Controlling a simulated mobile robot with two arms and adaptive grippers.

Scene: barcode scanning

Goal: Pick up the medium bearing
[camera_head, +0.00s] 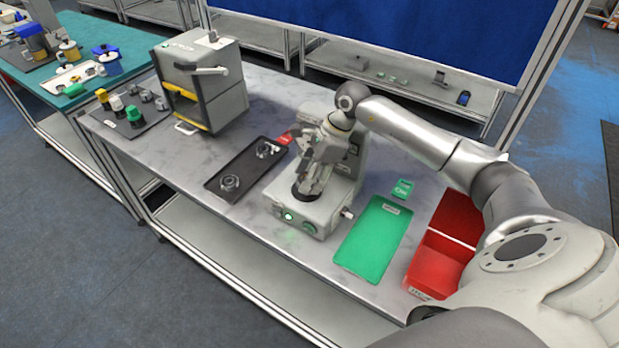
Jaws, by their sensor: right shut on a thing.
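My right gripper (312,178) points down over the grey scanning machine (325,208), which has a lit green button at its front. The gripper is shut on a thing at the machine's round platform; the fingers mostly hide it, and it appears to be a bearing. I cannot tell whether it rests on the platform. A bearing (230,183) lies at the near end of the black tray (246,170), and another bearing (265,151) lies toward its far end. Their size labels cannot be read. My left gripper is out of view.
A green mat (372,238) lies right of the machine, with red bins (440,258) beyond it. A grey box-like machine (203,85) with a handle stands at the left back. A dark board with small parts (128,118) lies left of it. Bare tabletop borders the tray.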

